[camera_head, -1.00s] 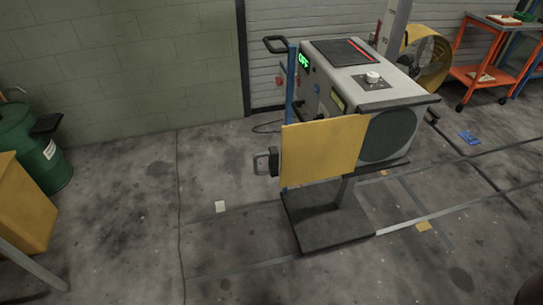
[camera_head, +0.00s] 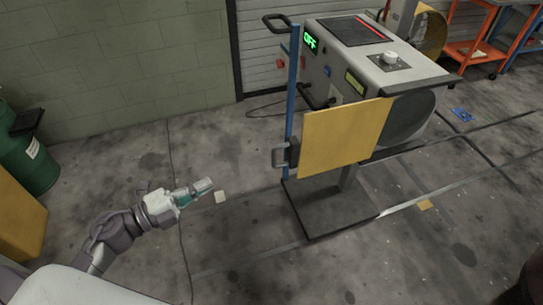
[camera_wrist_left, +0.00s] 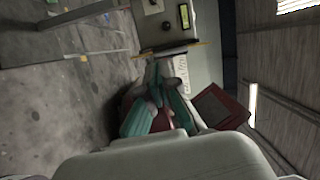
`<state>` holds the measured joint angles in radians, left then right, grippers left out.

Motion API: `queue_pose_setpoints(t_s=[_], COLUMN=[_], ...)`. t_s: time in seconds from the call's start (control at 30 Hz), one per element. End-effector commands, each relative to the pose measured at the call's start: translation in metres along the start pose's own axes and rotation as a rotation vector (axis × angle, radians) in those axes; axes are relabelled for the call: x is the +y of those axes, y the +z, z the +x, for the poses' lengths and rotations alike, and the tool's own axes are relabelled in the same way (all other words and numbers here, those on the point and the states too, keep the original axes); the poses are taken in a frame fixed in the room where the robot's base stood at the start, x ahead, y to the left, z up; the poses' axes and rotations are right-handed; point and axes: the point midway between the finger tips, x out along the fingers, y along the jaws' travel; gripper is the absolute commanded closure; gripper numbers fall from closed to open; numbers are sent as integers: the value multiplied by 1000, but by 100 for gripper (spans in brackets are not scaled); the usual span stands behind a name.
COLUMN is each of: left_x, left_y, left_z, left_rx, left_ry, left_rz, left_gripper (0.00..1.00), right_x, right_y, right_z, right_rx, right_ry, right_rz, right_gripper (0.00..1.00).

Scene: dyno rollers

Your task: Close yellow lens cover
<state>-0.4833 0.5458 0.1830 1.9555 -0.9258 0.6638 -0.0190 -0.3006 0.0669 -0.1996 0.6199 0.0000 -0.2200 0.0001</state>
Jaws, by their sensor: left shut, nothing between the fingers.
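The yellow lens cover (camera_head: 345,138) is a flat panel on the front of the grey machine (camera_head: 372,55). It stands swung open, covering only part of the view of the dark round lens (camera_head: 408,116) to its right. A grey handle (camera_head: 281,156) sits at the cover's left edge. My left gripper (camera_head: 208,186) is shut and empty, in front of and to the left of the cover, well apart from it. In the left wrist view the gripper's teal fingers (camera_wrist_left: 160,95) point towards the machine. My right gripper is not in view.
A blue post (camera_head: 292,95) stands at the machine's left side, and a dark base plate (camera_head: 330,207) lies below. A green drum (camera_head: 25,160) and a yellow box (camera_head: 18,220) are at the left. Orange carts (camera_head: 478,50) stand at the back right. The floor between is open.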

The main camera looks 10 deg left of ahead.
Motion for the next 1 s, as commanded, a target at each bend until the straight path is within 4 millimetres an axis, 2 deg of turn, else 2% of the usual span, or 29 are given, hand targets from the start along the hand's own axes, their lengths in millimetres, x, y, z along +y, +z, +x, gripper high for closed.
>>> queue_pose_setpoints(t_s=[0.03,0.1,0.27,0.47,0.7,0.83,1.0], left_x=[-9,-16,-20,-23,-22,-20,-18], left_y=[-10,-16,-19,-21,-24,-26,-26], left_z=[1,3,18,59,108,127,140], left_rx=[38,65,72,71,69,68,68], left_ry=[1,2,0,-3,-2,-1,1], left_rz=[44,75,85,83,81,79,79], left_gripper=[100,100,100,100,100,100,100], right_x=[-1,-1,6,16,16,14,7], right_y=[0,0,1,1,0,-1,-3], right_z=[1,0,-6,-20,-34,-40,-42], right_rx=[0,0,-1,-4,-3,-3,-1], right_ry=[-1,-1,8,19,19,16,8], right_rz=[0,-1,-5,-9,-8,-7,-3], right_gripper=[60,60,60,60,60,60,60])
